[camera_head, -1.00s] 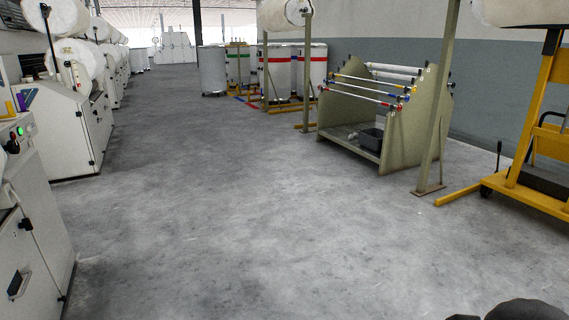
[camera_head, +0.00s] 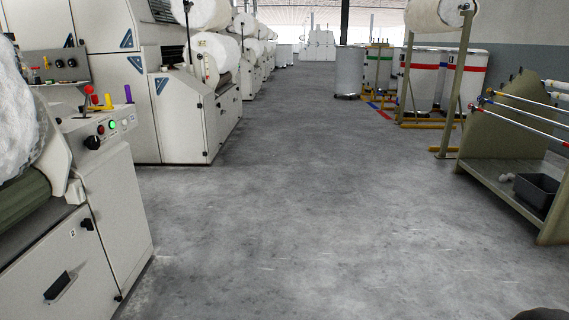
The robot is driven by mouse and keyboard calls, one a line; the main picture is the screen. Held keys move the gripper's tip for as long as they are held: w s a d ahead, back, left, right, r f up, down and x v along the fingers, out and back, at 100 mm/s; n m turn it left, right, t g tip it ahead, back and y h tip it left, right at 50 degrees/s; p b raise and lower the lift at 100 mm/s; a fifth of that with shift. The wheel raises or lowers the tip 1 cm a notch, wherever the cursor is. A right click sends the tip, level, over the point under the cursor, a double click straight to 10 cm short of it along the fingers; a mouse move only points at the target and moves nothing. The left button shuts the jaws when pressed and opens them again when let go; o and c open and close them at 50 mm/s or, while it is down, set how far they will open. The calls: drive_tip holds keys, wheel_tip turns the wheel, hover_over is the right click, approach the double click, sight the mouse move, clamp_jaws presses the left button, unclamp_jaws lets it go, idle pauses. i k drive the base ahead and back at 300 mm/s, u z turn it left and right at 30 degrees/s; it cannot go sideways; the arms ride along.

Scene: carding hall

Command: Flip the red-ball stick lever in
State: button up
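A small red ball-like knob (camera_head: 88,89) shows on top of the near left carding machine (camera_head: 115,190), close to its sloped control panel. It is small in the picture, and I cannot tell clearly how its stick is tilted. The panel below has a green-lit button (camera_head: 112,124), a red button and a black knob (camera_head: 92,142). My gripper is not in view; only a dark rounded bit, probably of my arm, shows at the bottom right edge.
The grey concrete floor (camera_head: 300,200) is clear ahead along the aisle. More white machines line the left side. A green-beige rack (camera_head: 500,150) with bars and a dark bin (camera_head: 537,188) stands at right. White cans (camera_head: 350,70) and a post stand behind it.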

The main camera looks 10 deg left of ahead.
sight(88, 89)
drive_tip(key=u, duration=0.95)
drive_tip(key=i, duration=0.8)
drive_tip(key=u, duration=0.55)
drive_tip(key=i, duration=2.1)
drive_tip(key=u, duration=0.2)
